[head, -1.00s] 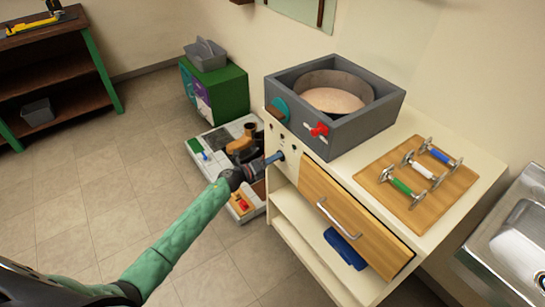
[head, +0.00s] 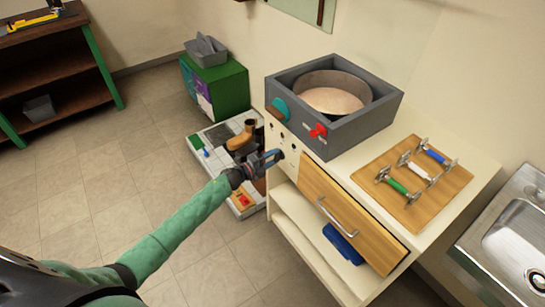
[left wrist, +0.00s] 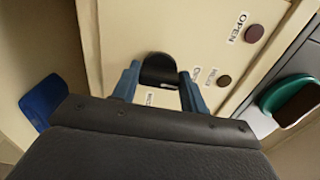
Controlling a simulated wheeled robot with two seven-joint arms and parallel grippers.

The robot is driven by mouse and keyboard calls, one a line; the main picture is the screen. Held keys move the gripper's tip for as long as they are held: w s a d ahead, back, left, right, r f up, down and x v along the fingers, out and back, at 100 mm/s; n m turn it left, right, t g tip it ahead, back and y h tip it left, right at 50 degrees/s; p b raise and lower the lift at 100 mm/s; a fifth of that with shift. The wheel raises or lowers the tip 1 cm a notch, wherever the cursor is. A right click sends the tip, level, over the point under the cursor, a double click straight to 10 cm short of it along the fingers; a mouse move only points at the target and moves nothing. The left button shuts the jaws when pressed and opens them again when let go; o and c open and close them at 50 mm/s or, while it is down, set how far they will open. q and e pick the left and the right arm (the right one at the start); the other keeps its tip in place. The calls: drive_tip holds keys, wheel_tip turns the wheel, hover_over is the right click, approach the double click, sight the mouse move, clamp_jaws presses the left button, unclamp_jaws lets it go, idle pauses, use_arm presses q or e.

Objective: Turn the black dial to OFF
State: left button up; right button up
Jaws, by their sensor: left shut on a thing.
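The black dial (left wrist: 158,70) is on the cream front panel of the cabinet (left wrist: 125,30). In the left wrist view it sits between the two blue fingers of my left gripper (left wrist: 159,84), which is shut on it. In the head view my left gripper (head: 277,156) reaches the panel just left of the wooden drawer, and the dial is hidden by the fingers. Small labels surround the dial, partly covered by the fingers; I cannot read an OFF mark or tell where the dial points. My right gripper is not in view.
Brown round knobs (left wrist: 255,33) sit beside the dial, one near an OPEN label. Above is a grey box (head: 350,125) with a teal disc (head: 281,110) and red handle (head: 318,131). The wooden drawer (head: 325,195) is to the right. A low tray (head: 205,145) stands behind.

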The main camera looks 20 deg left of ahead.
use_arm(q)
drive_tip(key=shift+a, duration=0.1)
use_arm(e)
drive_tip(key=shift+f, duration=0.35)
use_arm(q)
drive_tip(key=o, duration=1)
drive_tip(key=shift+b+v, duration=1.05)
drive_tip(key=shift+v, duration=2.85)
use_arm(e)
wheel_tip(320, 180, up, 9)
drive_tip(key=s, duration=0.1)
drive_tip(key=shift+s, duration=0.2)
use_arm(q)
drive_tip(key=shift+n, duration=0.3)
